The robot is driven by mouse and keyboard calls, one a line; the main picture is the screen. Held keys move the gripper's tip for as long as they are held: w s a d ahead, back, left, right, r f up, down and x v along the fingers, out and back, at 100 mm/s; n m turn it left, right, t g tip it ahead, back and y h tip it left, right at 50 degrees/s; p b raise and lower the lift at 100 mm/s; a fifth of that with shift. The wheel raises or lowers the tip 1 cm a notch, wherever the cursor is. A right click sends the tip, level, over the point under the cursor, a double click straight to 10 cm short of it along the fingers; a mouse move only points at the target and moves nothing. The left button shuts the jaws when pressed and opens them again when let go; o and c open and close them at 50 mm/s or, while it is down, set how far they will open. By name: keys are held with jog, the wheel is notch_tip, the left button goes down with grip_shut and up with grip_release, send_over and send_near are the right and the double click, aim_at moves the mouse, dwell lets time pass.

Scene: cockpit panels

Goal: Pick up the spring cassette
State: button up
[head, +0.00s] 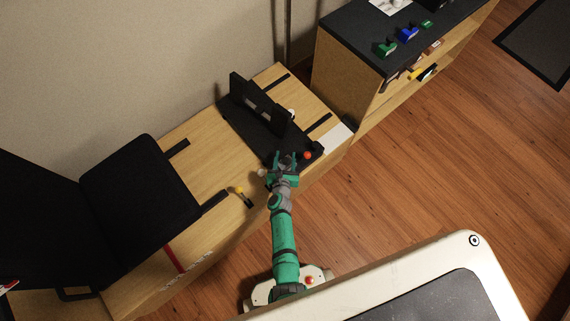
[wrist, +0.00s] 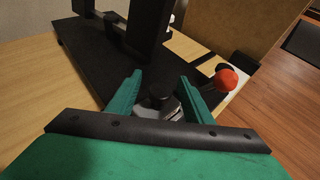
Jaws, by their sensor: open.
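My gripper (head: 284,158) is over the front edge of a black base plate on the wooden bench. In the wrist view my gripper (wrist: 160,76) shows two green fingers spread apart. Between them is a small dark knob-like piece with a grey faceted foot (wrist: 162,102). I cannot tell whether this piece is the spring cassette, nor whether the fingers touch it. No other thing is clearly recognisable as the cassette. The black base plate (wrist: 82,52) carries an upright black frame (head: 262,105), which stands just beyond my fingers.
A red-orange ball knob (head: 307,155) is close to the right of my gripper; it also shows in the wrist view (wrist: 226,79). A yellow-knobbed lever (head: 240,190) and a black seat (head: 138,185) are to the left. A shelf unit (head: 335,75) holds small coloured items.

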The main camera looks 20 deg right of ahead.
jog(key=shift+x, duration=1.15)
jog(key=shift+f, duration=0.1)
grip_shut()
